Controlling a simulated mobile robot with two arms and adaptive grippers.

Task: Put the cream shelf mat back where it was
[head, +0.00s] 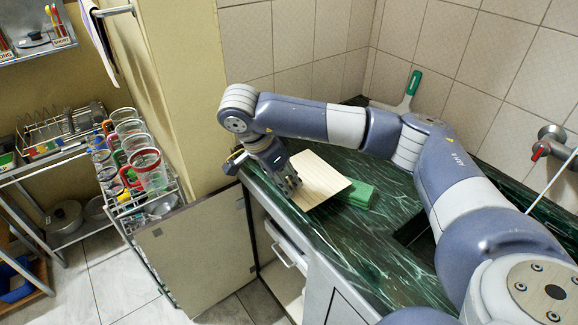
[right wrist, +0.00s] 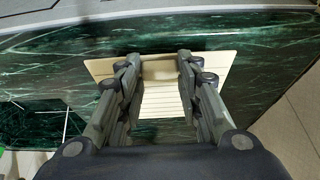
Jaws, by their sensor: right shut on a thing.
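The cream shelf mat (head: 322,176) is a thin, ribbed, pale board at the left end of the dark green marble counter. In the right wrist view the mat (right wrist: 162,104) shows between and beyond my fingers. My right gripper (head: 290,187) is at the mat's left edge, shut on it with the fingers a little apart; it also shows in the right wrist view (right wrist: 158,66). I cannot tell whether the mat touches the counter all along. My left gripper is not in view.
A green sponge-like block (head: 358,195) lies right of the mat on the counter (head: 372,252). A cabinet door (head: 200,252) stands open below. A rack with glasses (head: 148,168) is at the left. A green-handled tool (head: 410,90) stands at the back wall.

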